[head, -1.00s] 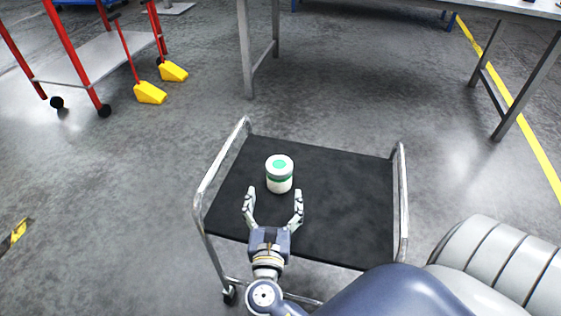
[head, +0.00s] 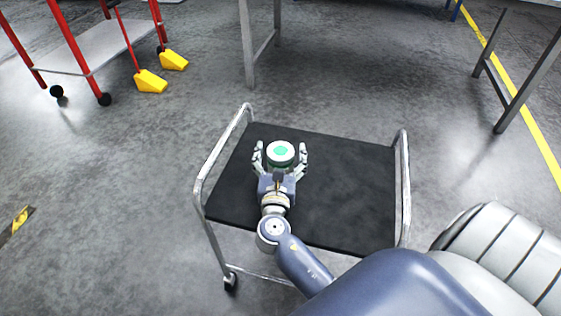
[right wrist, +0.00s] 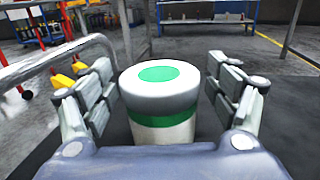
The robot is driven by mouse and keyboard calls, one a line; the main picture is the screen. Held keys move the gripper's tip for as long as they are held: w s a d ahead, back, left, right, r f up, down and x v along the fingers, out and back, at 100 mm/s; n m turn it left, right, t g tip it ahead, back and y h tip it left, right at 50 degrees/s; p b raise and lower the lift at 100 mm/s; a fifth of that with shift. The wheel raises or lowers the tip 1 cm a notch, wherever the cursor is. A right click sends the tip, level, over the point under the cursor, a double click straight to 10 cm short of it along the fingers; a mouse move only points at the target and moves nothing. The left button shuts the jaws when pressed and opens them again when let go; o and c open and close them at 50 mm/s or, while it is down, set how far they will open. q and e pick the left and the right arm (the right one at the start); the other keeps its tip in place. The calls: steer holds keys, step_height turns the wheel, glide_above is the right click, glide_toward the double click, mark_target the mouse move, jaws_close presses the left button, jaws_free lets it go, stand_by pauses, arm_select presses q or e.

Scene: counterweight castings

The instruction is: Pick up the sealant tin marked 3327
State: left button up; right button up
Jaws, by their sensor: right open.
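The white tin (head: 280,153) with a green disc on its lid stands upright on the black top of a cart (head: 345,190). In the right wrist view the tin (right wrist: 160,100) shows a green band around its side; no number can be read. My right gripper (head: 280,157) is open, with one finger on each side of the tin. In the right wrist view a gap shows between the tin and each finger of the gripper (right wrist: 163,95). The tin's lower front is hidden behind the gripper's palm. My left gripper is not in view.
The cart has raised metal rails at its left (head: 220,155) and right (head: 404,190) ends. The rest of its top is clear. A red-framed trolley (head: 100,60) and yellow wedges (head: 150,82) stand at the back left. Metal table legs (head: 247,45) rise behind the cart.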

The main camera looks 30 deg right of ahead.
steer(key=c, duration=1.4)
steer(key=shift+o, duration=0.2)
